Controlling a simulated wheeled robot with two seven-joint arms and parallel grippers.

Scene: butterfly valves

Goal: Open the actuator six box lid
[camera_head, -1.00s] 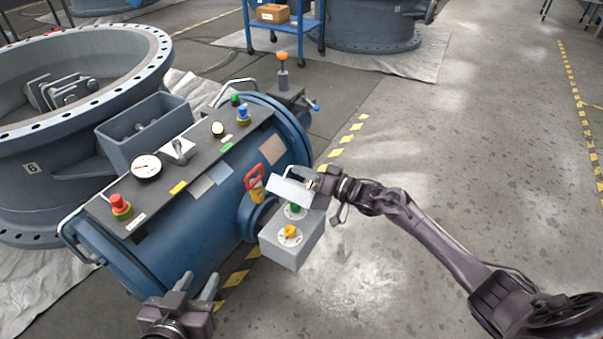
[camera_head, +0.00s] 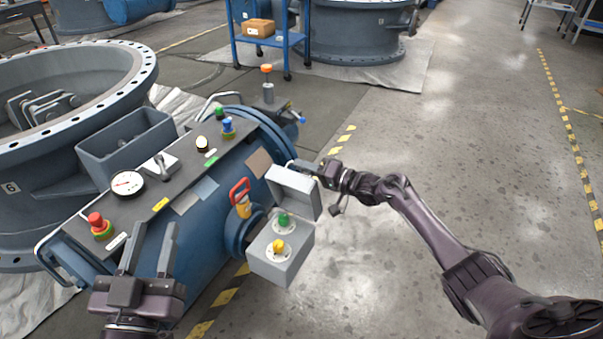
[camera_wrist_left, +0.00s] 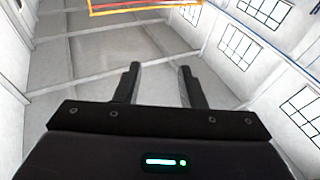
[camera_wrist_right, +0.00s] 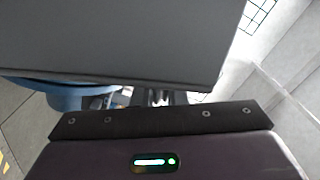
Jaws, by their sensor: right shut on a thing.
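The grey actuator box (camera_head: 283,259) sits on the right side of the blue actuator cylinder, with a green button (camera_head: 283,220) and a yellow knob (camera_head: 278,247) showing on its top. Its lid (camera_head: 294,192) stands tilted up at the box's far edge. My right gripper (camera_head: 310,168) is at the lid's upper edge, shut on it; in the right wrist view the grey lid (camera_wrist_right: 120,40) fills the upper part and hides most of the fingers. My left gripper (camera_head: 152,250) is open and empty, in front of the cylinder; its spread fingers show in the left wrist view (camera_wrist_left: 160,88).
A large valve ring marked 6 (camera_head: 70,110) stands at the left. The control panel carries a red button (camera_head: 97,222), a gauge (camera_head: 127,183) and a small lever. A red-handled yellow valve (camera_head: 241,197) is just left of the box. The floor to the right is clear.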

